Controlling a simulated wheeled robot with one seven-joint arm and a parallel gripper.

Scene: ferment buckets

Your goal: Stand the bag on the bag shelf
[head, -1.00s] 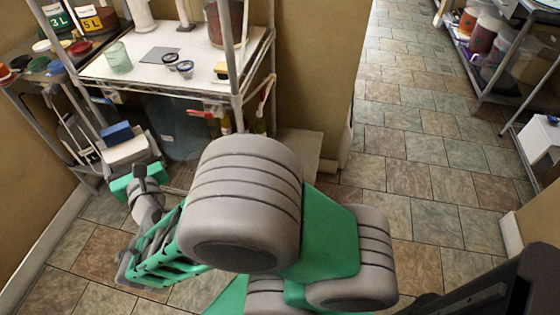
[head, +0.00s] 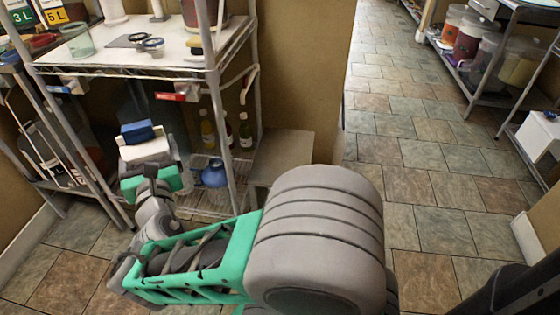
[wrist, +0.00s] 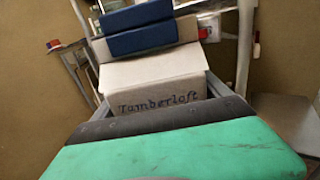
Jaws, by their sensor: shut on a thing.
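The bag is a cream block lettered "Tamberloft" in the wrist view (wrist: 155,82), with a dark blue part on top (wrist: 142,33). In the head view the bag (head: 146,149) is held in front of the wire rack. My gripper (head: 150,170) is shut on the lower part of the bag, and its jaws hide that part. The bag looks roughly upright and clear of the floor. Which surface is the bag shelf, I cannot tell for sure; the rack's lower wire shelf (head: 205,203) lies behind and right of the bag.
The rack's white top (head: 105,58) carries a glass, jars and a grey square. Bottles (head: 226,135) and a blue jug (head: 215,174) stand low in the rack. A beige platform (head: 285,153) is right of it. Tiled floor (head: 400,165) is open at right.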

